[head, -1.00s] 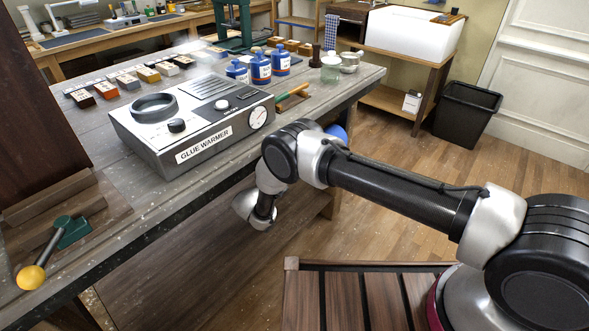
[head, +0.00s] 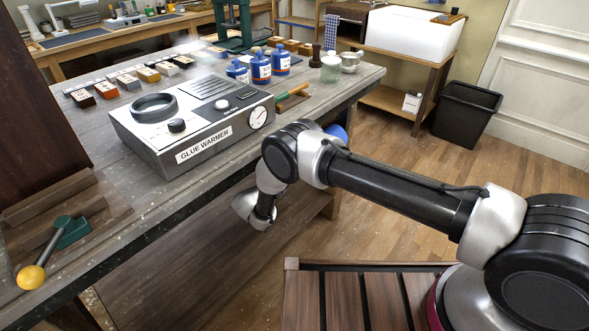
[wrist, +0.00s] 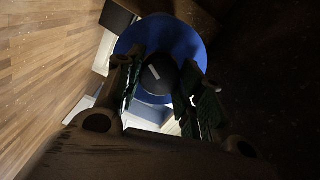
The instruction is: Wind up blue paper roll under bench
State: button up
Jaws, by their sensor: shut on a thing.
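The blue paper roll (wrist: 182,40) shows in the wrist view as a large blue disc, its end facing the camera. A dark round knob (wrist: 158,74) with a small pale mark stands in front of the disc. My gripper (wrist: 160,95) has a finger on each side of this knob and is shut on it; shadow hides the exact contact. In the head view a small blue patch (head: 337,132) shows behind my arm, beside the bench (head: 140,225); it may be part of the roll. My gripper's fingers are hidden there.
A glue warmer (head: 195,130) stands near the bench's front edge, with blue bottles (head: 261,68) behind it. A yellow-knobbed lever (head: 32,277) is at lower left. A slatted wooden surface (head: 330,297) lies below my arm. Open floor lies toward the black bin (head: 464,110).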

dwell(0.3)
jog(key=o, duration=1)
jog(key=shift+a, duration=0.1)
jog(key=v, duration=1.2)
jog(key=shift+s+f, duration=0.1)
